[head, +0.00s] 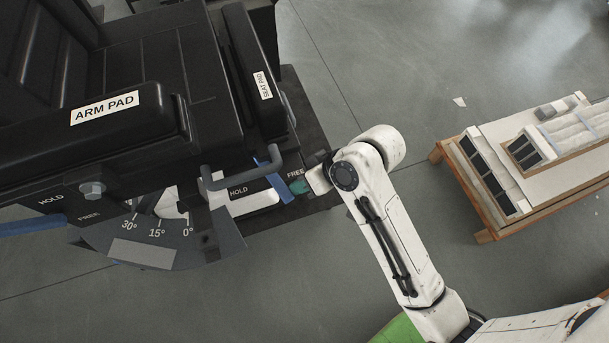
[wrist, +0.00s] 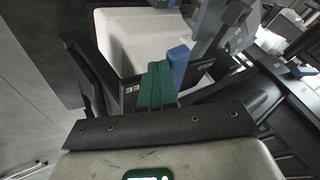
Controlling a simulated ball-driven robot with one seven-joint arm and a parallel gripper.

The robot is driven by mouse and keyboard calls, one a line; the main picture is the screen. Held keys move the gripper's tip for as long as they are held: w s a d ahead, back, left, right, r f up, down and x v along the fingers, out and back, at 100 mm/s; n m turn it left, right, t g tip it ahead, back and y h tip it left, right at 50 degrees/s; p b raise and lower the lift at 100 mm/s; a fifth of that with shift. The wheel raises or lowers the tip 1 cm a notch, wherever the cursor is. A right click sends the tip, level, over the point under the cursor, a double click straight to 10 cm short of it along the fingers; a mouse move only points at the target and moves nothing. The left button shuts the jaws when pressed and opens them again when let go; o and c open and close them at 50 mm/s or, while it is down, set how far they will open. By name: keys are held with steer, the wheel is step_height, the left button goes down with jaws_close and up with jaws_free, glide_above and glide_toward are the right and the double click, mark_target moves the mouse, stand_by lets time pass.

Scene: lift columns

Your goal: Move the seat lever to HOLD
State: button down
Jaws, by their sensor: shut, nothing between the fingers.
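My gripper (head: 298,187) has green fingers, shut and empty, just right of the lever at the FREE side. In the wrist view, my green fingers (wrist: 157,85) are together and the blue lever (wrist: 178,65) is right beside them. I cannot tell whether they touch. The fingers cover part of the FREE label there.
A grey bar handle (head: 225,180) juts out left of the lever. Farther left are an angle scale (head: 158,232) and another blue lever (head: 30,226) with its own HOLD and FREE labels. A wooden table (head: 470,205) with trays stands at right.

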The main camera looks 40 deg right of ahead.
mark_target(283, 200)
steer(key=a+p, duration=0.3)
steer(key=shift+s+a+r, duration=0.15)
steer(key=shift+s+r, duration=0.05)
steer(key=shift+s, duration=0.05)
steer(key=shift+a+m+p, duration=0.35)
steer(key=shift+m+p, duration=0.05)
steer(key=shift+a+m+t+h+p, duration=0.6)
steer(key=shift+m+h, duration=0.1)
steer(key=shift+m, duration=0.4)
steer(key=shift+w+a+f+p, duration=0.1)
steer(key=shift+w+a+p, duration=0.15)
steer(key=shift+a+p, duration=0.3)
steer(key=shift+w+a+f+p, duration=0.1)
steer(key=shift+w+a+p, duration=0.2)
steer(key=shift+a, duration=0.45)
steer(key=shift+a, duration=0.2)
